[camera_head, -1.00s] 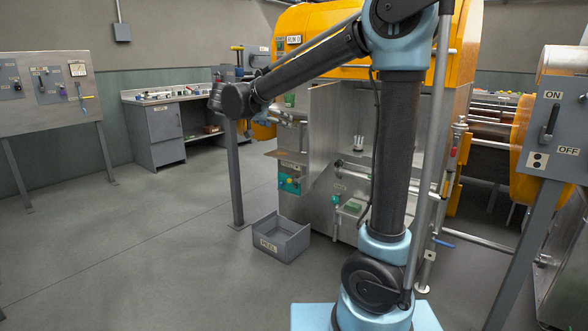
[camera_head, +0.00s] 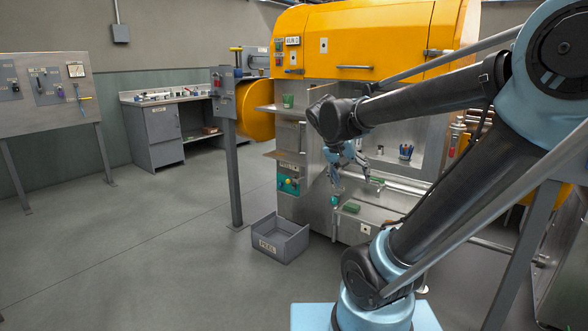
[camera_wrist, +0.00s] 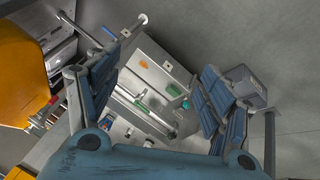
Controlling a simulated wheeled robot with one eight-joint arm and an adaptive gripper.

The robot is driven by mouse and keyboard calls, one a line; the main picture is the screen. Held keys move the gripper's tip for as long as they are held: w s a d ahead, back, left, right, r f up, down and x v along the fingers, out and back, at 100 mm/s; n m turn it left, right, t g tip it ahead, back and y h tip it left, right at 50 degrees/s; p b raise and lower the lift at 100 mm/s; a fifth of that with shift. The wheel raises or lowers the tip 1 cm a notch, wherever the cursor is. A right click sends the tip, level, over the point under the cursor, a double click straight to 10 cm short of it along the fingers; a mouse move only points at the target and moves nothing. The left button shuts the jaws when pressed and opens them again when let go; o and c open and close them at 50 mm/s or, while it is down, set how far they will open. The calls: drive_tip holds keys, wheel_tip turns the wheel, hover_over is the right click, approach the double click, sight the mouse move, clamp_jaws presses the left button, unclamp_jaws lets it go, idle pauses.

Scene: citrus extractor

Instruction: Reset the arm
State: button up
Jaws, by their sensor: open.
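My gripper (camera_head: 353,181) hangs from my bent arm in front of the steel lower part of the citrus extractor (camera_head: 372,73). In the wrist view my gripper (camera_wrist: 165,62) has its two blue-grey padded fingers wide apart. Nothing is held between them. Through the gap I see the steel machine front, with a green block (camera_wrist: 175,88) and a teal knob (camera_wrist: 186,104) beyond the fingers. In the head view the green block (camera_head: 351,207) lies just below the gripper. I cannot tell whether a finger touches the machine.
A grey bin (camera_head: 280,240) stands on the floor before the machine. A grey post with a control box (camera_head: 224,92) stands left of it. A panel (camera_head: 45,85) and a workbench (camera_head: 165,130) are further left. The floor at the left is clear.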

drive_tip(key=s+f+n+g+y, duration=0.1)
drive_tip(key=s+f+y, duration=0.4)
drive_tip(key=s+f, duration=0.8)
drive_tip(key=shift+s+d+f+n, duration=0.45)
drive_tip(key=shift+s+n, duration=0.45)
drive_tip(key=shift+s, duration=0.25)
